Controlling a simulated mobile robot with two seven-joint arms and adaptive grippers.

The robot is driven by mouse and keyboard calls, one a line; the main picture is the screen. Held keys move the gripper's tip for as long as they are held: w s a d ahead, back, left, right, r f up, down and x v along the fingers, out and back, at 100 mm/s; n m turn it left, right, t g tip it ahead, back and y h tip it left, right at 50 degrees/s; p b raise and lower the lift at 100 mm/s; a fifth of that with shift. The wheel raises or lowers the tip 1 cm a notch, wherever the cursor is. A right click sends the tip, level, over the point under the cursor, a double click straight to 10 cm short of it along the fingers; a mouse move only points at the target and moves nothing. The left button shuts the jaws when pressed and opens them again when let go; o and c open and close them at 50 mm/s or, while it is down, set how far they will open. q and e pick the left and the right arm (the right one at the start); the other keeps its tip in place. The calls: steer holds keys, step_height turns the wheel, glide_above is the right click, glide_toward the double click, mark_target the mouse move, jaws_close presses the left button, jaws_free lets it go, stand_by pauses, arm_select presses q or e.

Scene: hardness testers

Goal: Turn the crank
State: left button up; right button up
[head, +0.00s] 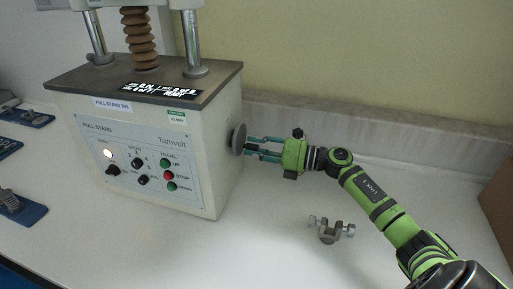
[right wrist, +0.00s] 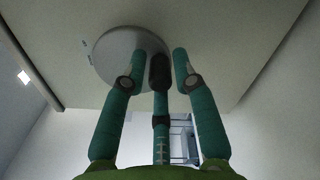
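The crank is a grey disc (head: 238,139) on the right side wall of the pull stand (head: 150,150). In the right wrist view the disc (right wrist: 128,55) is straight ahead, and a dark upright grip (right wrist: 159,71) shows in front of it. My right gripper (head: 250,147) reaches the disc from the right. Its teal fingers (right wrist: 158,66) point at the disc; the two outer fingertips stand either side of the dark grip with small gaps visible. The gripper looks open, and contact with the grip cannot be made out. My left gripper is not in view.
A small metal clamp (head: 329,230) lies on the white bench (head: 275,255) below my right arm. Blue-based fixtures (head: 18,208) stand at the left edge. A brown box (head: 497,205) is at the far right. The back wall is close behind my right arm.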

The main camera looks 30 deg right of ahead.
steer(key=v, duration=1.2)
stand_by(0.8)
